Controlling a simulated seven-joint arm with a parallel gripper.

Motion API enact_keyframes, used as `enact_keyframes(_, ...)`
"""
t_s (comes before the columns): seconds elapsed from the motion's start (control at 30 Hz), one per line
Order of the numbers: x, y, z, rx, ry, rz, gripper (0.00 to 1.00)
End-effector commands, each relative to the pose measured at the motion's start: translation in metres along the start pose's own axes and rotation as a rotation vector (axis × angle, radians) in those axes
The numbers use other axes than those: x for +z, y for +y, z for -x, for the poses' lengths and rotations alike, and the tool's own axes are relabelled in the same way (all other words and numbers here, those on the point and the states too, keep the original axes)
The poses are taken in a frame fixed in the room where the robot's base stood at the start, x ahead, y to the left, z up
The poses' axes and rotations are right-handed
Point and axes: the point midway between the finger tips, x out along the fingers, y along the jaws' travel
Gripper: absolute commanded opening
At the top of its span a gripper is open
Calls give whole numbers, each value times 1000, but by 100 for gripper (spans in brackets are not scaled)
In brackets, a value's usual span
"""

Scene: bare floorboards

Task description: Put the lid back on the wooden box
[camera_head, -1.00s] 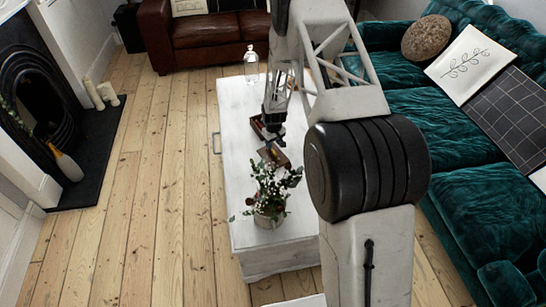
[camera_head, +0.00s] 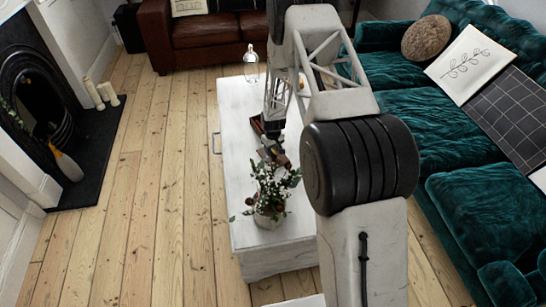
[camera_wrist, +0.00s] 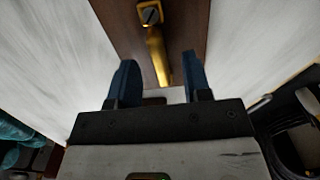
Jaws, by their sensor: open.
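The wooden box (camera_head: 257,126) is on the white table, a small dark brown shape partly hidden by my gripper (camera_head: 270,138) in the head view. A flat brown piece that looks like the lid (camera_head: 281,160) lies on the table just in front of it, partly covered by my gripper and the plant. In the wrist view my gripper (camera_wrist: 159,62) is open, its two blue fingers apart. Beyond and between them are a brown wooden surface (camera_wrist: 118,28) and a brass fitting (camera_wrist: 157,58). I cannot tell whether this wood is lid or box, or whether the fingers touch it.
The white table (camera_head: 237,190) carries a potted plant (camera_head: 268,200) near the front and a clear glass bottle (camera_head: 251,68) at the back. A teal sofa (camera_head: 450,130) stands on the right. Bare floorboards (camera_head: 170,190) lie open on the left.

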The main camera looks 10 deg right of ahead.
Motion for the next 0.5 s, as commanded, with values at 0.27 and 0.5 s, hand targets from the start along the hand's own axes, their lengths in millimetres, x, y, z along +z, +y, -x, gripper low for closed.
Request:
enact_keyframes(0.27, 0, 0, -20, 0, -1, 0, 45)
enact_keyframes(0.5, 0, 0, -21, 0, -1, 0, 45)
